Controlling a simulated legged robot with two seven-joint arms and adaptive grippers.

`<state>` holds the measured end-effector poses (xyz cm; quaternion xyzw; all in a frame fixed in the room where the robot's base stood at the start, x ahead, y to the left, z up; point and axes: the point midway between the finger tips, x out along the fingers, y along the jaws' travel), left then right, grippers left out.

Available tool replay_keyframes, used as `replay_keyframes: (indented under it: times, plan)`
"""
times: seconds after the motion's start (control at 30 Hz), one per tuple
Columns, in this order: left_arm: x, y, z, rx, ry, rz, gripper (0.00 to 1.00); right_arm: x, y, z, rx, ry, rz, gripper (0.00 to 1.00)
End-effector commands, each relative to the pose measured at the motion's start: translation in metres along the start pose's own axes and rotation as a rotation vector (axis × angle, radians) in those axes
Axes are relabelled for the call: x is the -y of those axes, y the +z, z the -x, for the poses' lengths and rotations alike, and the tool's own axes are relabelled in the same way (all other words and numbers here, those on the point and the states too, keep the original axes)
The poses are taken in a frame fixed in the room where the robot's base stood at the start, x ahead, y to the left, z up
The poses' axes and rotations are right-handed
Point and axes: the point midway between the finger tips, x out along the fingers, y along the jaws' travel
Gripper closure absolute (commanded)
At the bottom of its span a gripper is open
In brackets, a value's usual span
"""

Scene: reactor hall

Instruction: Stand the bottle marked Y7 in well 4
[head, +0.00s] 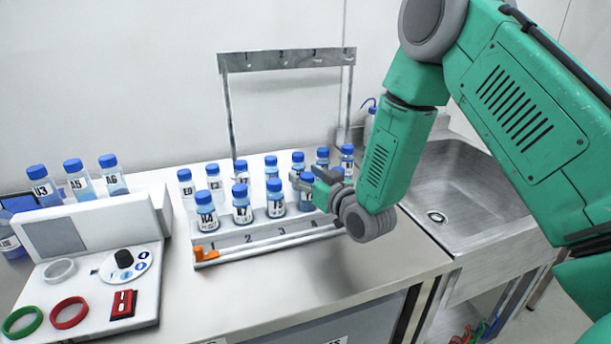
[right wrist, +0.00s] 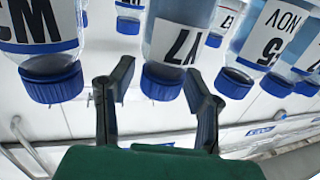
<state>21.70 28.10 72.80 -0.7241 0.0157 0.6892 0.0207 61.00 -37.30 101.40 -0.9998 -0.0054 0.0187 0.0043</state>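The bottle marked Y7 (right wrist: 180,42) has clear glass, a white label and a blue cap. It appears upside down in the right wrist view, ahead of and between the fingertips of my right gripper (right wrist: 160,80). The fingers are apart and hold nothing. In the head view my right gripper (head: 306,185) is at the right end of the front bottle row; I cannot surely read which bottle there is Y7. My left gripper is not in view.
Several other blue-capped bottles (head: 206,213) stand close together in rows. A metal frame (head: 285,60) rises behind them. A control box (head: 100,235) with three bottles behind it is at left; a sink (head: 470,185) is at right. The front counter (head: 290,285) is clear.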

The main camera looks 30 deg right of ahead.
Motion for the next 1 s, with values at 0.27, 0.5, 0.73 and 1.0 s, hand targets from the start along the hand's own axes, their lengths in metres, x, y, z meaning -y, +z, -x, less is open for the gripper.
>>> replay_keyframes:
  times: [0.27, 0.5, 0.73, 1.0]
  plan:
    - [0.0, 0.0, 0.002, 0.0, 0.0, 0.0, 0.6, 0.0, -0.003, 0.002, 0.0, 0.0, 0.0, 0.57]
    - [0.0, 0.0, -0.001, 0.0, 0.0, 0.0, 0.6, 0.0, -0.001, 0.042, 0.002, 0.001, -0.001, 0.57]
    - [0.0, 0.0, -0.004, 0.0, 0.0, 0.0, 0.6, 0.0, -0.001, 0.09, 0.002, 0.002, -0.001, 0.57]
    - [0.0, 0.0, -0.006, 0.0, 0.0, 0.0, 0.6, 0.0, -0.002, 0.118, 0.001, 0.0, 0.0, 0.57]
